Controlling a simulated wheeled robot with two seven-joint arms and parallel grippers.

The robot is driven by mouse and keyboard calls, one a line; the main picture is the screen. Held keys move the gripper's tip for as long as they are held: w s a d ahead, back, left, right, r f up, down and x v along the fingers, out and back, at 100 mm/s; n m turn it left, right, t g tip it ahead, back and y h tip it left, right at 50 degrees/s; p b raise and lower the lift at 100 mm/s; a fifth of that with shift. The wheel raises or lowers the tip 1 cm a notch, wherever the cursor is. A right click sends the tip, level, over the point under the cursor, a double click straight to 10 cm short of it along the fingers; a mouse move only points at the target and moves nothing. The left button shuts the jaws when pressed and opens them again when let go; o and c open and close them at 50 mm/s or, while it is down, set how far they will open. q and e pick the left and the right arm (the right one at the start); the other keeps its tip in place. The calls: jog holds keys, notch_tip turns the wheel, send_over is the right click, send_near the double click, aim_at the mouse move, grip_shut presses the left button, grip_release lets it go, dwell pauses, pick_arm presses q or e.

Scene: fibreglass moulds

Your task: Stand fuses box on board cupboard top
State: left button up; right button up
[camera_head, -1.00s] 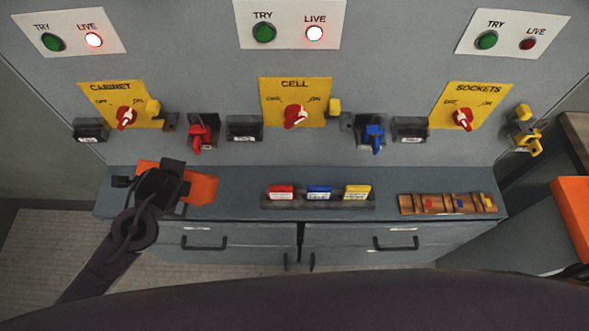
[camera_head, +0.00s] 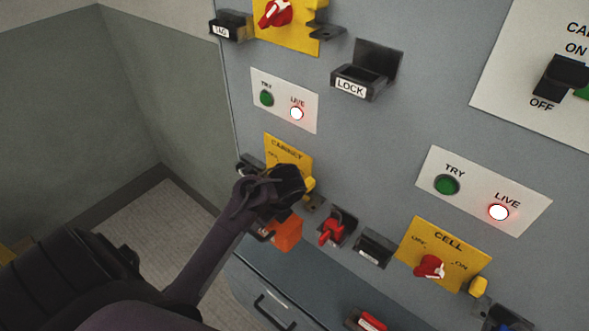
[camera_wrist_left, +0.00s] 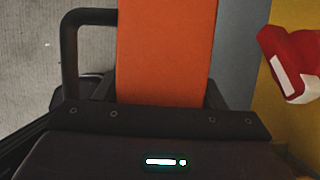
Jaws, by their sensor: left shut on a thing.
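My left gripper (camera_head: 280,208) is shut on an orange box (camera_head: 287,233), which I take to be the fuses box. No label on it is readable. In the left wrist view the orange box (camera_wrist_left: 165,50) fills the space ahead of the gripper. The gripper hides part of the box and the lower part of the yellow CABINET plate (camera_head: 288,152) in the head view. The board cupboard top (camera_head: 335,275) runs along the foot of the panel. I cannot tell whether the box touches it. My right gripper is not in view.
A red knob (camera_wrist_left: 292,65) is close to the right of the box. A red lockout piece (camera_head: 332,230) and a black holder (camera_head: 374,248) project from the panel nearby. A red-labelled block (camera_head: 368,322) stands on the cupboard top. A drawer handle (camera_head: 273,312) is below.

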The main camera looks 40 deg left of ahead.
pick_arm(q)
notch_tip(320, 180, down, 20)
jog(key=shift+w+r+b, duration=0.15)
jog(key=shift+r+b, duration=0.05)
jog(key=shift+b, duration=0.85)
jog(key=o, duration=1.2)
jog(key=v, duration=1.2)
